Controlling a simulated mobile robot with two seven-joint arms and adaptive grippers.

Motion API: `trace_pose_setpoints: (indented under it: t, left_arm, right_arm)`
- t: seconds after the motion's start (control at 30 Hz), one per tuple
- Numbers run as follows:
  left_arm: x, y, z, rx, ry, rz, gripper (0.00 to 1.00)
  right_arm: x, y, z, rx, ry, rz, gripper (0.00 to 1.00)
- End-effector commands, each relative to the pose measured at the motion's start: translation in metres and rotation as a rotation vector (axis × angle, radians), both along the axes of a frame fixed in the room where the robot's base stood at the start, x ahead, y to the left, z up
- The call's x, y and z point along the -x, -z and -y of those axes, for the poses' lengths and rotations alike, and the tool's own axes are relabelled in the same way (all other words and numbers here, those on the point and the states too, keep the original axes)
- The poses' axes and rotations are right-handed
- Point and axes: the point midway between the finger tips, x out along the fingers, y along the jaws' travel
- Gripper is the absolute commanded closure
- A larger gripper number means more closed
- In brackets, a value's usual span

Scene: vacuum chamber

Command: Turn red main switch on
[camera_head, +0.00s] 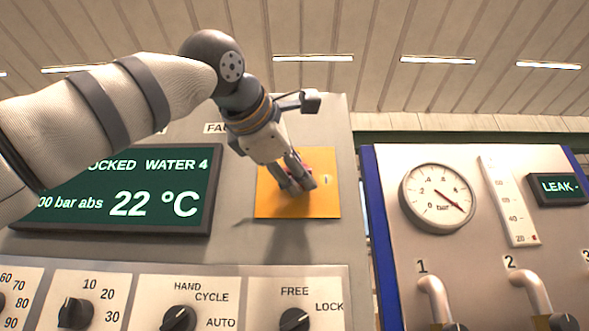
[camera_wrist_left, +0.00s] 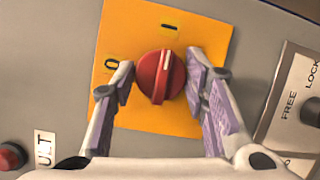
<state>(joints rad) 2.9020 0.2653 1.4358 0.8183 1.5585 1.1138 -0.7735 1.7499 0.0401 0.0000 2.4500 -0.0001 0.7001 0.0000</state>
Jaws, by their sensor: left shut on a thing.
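The red main switch (camera_wrist_left: 153,79) is a round knob on a yellow plate (camera_head: 325,205). In the left wrist view, the plate (camera_wrist_left: 200,35) bears a "0" at the left and an "I" at the top. The white line on the knob points up at the "I". My left gripper (camera_head: 298,184) is at the plate in the head view, and its fingers mostly hide the knob there. In the left wrist view, the fingers of this gripper (camera_wrist_left: 160,82) are shut on the knob from both sides. My right gripper is not in view.
A green display (camera_head: 125,190) is left of the plate. Black rotary knobs, including the FREE/LOCK knob (camera_head: 294,320), sit below. A pressure gauge (camera_head: 437,198) and pipes are on the panel at the right. A red button (camera_wrist_left: 10,156) shows in the left wrist view.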

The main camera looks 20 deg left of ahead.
Motion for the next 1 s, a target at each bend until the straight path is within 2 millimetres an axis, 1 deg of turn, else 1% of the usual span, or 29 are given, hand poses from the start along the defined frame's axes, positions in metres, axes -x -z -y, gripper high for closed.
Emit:
trace_pose_setpoints:
  t: [0.47, 0.5, 0.57, 0.87, 0.97, 1.0]
  left_arm:
    - [-0.001, -0.001, -0.002, -0.012, -0.005, -0.001, 0.87]
    - [-0.001, -0.001, -0.002, -0.012, -0.005, -0.001, 0.53]
    - [-0.001, -0.001, -0.002, -0.011, -0.005, -0.001, 0.39]
    - [0.001, 0.0, -0.001, -0.011, -0.001, -0.001, 0.39]
    - [0.012, -0.002, -0.002, -0.011, 0.0, 0.0, 0.39]
    - [0.021, -0.002, -0.003, -0.012, 0.0, 0.001, 0.39]
  right_arm:
    - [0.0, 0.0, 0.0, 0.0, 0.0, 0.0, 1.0]
    - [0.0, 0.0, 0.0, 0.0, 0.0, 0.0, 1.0]
    - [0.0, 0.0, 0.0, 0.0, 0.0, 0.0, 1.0]
    - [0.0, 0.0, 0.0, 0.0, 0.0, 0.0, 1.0]
    - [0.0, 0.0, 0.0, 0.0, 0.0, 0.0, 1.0]
    - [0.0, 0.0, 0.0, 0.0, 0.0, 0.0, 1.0]
